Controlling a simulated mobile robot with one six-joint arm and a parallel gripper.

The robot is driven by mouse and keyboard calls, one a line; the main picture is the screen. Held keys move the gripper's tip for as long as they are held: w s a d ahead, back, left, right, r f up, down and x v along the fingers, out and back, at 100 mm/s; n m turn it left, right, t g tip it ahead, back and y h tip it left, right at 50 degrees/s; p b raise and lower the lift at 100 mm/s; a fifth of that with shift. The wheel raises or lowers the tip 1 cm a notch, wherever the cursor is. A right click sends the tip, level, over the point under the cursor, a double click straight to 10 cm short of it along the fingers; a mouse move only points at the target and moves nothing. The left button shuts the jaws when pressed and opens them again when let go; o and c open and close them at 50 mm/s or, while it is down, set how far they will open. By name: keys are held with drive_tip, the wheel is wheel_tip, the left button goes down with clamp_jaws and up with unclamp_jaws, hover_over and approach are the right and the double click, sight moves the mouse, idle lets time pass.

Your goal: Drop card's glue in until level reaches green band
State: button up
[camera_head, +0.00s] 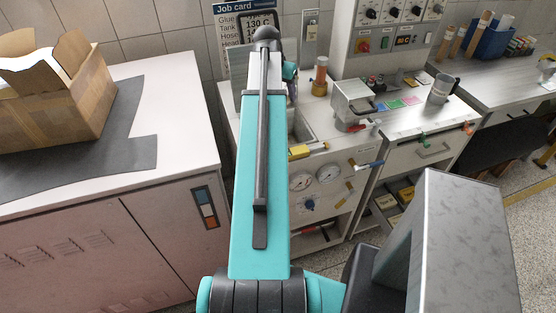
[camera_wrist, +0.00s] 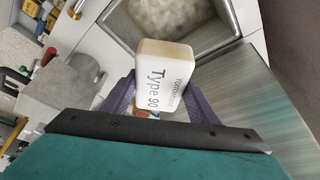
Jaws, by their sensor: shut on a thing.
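My gripper (camera_wrist: 163,92) is shut on a pale cream block (camera_wrist: 165,70) in the wrist view. The block's white label reads "Type 90" beside a partly legible name. Just beyond the block is a square grey metal tank (camera_wrist: 218,50) holding whitish, lumpy material (camera_wrist: 165,20). The block appears close to the tank's near rim; its height above it is unclear. No green band is visible.
A brushed metal panel (camera_wrist: 245,95) lies beside the tank. A cardboard box (camera_head: 50,95) occupies the left bench.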

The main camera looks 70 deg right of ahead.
drive_tip(key=shift+f+b, duration=0.95)
drive_tip(key=shift+f, duration=0.9)
drive_tip(key=o, duration=1.4)
drive_tip(key=shift+b+v, duration=1.7)
drive_tip(key=shift+v, duration=5.15)
drive_tip(key=shift+r, duration=0.1)
